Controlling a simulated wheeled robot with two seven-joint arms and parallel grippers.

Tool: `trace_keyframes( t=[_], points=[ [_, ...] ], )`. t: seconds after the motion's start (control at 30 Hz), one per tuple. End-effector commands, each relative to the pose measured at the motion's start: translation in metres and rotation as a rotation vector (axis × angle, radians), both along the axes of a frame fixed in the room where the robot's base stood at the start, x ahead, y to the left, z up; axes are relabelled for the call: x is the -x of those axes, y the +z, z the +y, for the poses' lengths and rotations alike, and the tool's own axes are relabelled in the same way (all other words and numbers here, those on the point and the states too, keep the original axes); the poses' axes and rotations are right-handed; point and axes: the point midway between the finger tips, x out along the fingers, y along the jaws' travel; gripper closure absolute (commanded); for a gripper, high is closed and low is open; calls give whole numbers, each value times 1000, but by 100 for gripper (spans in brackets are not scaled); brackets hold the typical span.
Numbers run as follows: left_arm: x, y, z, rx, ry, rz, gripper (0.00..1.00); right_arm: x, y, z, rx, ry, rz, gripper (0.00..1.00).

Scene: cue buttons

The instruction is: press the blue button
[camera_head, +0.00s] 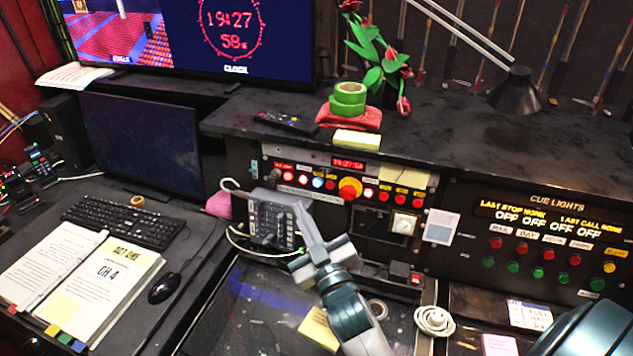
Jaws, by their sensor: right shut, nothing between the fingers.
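A panel (262,160) on the front of the black console carries a row of small lit buttons. One button (317,183) in that row glows pale blue; it sits between reddish buttons and a large orange-yellow knob (349,188). My right gripper (299,206) reaches up from the lower right. Its fingers are shut and empty. In the picture the fingertips are just below and left of the blue button, in front of a grey device with a keypad (268,222). The distance between tips and panel is hard to tell. My left gripper is not in view.
A cue lights panel (545,235) with red, green and yellow buttons is at right. A desk lamp (515,92), tape rolls (348,98) and a flower (378,60) stand on the console top. A keyboard (125,220) and open binder (95,285) lie at left.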

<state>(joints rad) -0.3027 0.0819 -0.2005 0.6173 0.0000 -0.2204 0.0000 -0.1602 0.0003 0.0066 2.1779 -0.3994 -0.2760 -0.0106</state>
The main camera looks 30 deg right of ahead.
Motion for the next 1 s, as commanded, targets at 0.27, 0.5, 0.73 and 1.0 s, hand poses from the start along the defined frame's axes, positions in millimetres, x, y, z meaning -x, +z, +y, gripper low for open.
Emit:
trace_keyframes(
  t=[0.27,0.5,0.73,1.0],
  points=[
    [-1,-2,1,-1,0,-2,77,-5,-2,-5,0,0,0,100],
    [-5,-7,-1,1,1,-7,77,-18,-5,-20,3,-1,0,100],
    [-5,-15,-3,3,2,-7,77,-36,-10,-40,3,1,0,100],
    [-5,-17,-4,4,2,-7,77,-53,-12,-59,2,-1,1,100]
  ],
)
